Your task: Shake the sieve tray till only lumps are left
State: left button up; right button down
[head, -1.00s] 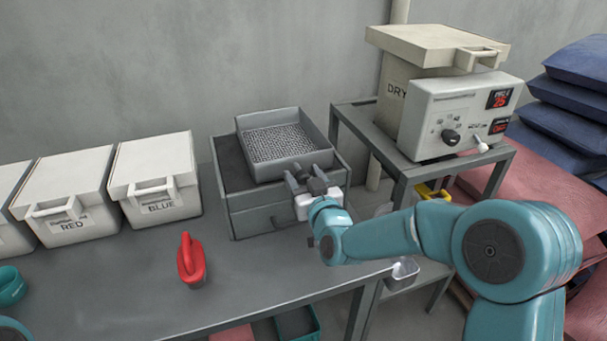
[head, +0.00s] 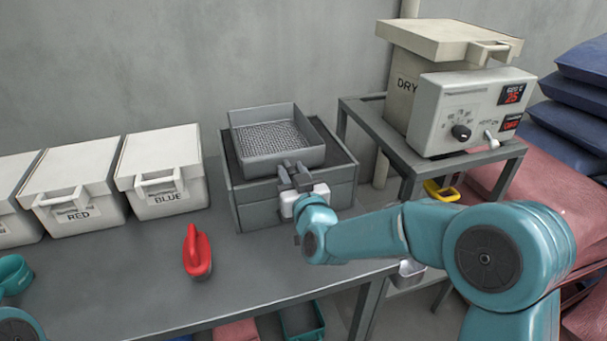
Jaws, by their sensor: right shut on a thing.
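The sieve tray (head: 308,155) is a grey square tray with a speckled mesh floor. It sits over the top of a larger grey box (head: 340,190) on the bench, nearer the box's left side. My right gripper (head: 293,172) is shut on the tray's front edge. I cannot tell grains or lumps from the mesh at this size. The front of the box is partly hidden by my right wrist.
White lidded bins marked RED (head: 75,195) and BLUE (head: 162,180) stand left. A red handled tool (head: 197,255) lies on the bench (head: 120,275). A dryer (head: 470,110) stands on a side table at right. The bench front is mostly clear.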

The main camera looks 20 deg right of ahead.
jog(key=shift+d, duration=0.1)
jog(key=c, duration=0.8)
grip_release()
jog(key=s+b, duration=0.1)
jog(key=s, duration=1)
jog(key=s+b, duration=0.1)
jog(key=s, duration=0.4)
jog(key=shift+s+d+b, duration=0.2)
jog(key=shift+d+b, duration=0.05)
jog(key=shift+b, duration=0.05)
